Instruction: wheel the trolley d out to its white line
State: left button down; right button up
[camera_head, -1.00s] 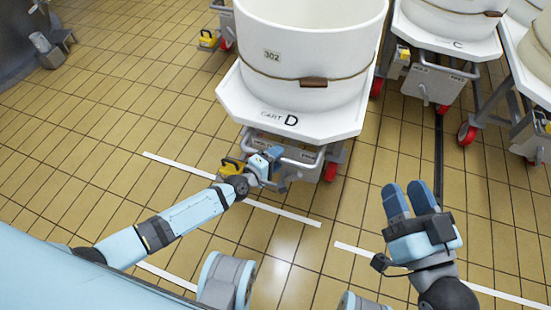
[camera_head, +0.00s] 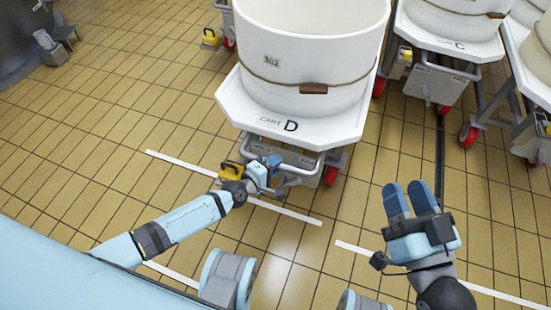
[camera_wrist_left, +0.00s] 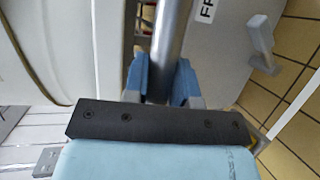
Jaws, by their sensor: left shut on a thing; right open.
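The trolley D (camera_head: 241,101) is a white-topped cart marked "CART D" that carries a big white tub (camera_head: 300,55) labelled 302. A grey push bar (camera_head: 297,169) runs across its near side. My left gripper (camera_head: 274,166) is at the left part of this bar. In the left wrist view its blue fingers (camera_wrist_left: 162,82) are shut around the grey bar (camera_wrist_left: 172,30). A white line (camera_head: 285,211) lies on the floor just on the near side of the trolley, under my left arm. My right gripper (camera_head: 408,200) is open and empty, above the floor at the right.
Trolley C (camera_head: 455,45) stands behind to the right, with another trolley (camera_head: 535,90) at the right edge. A yellow pedal-like part (camera_head: 231,170) sits at the trolley's lower left. Another white line (camera_head: 350,248) is at right. Tiled floor is clear at left.

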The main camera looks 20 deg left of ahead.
pick_arm(q)
jog(key=c, duration=1.1)
grip_release()
jog(key=shift+w, duration=0.35)
jog(key=shift+o, duration=0.8)
pick_arm(e)
jog(key=shift+w+d, duration=0.1)
jog(key=shift+w, duration=0.1)
pick_arm(q)
jog(key=shift+s+a, duration=0.1)
jog(key=shift+s, duration=0.15)
jog(key=p+v, duration=0.3)
jog(key=v, duration=1)
jog(key=shift+r, duration=0.2)
pick_arm(e)
jog(key=shift+w+d+f+g+h, duration=0.15)
jog(key=shift+d+f+g+h, duration=0.15)
jog(key=shift+d+h, duration=0.2)
jog(key=shift+r, duration=0.3)
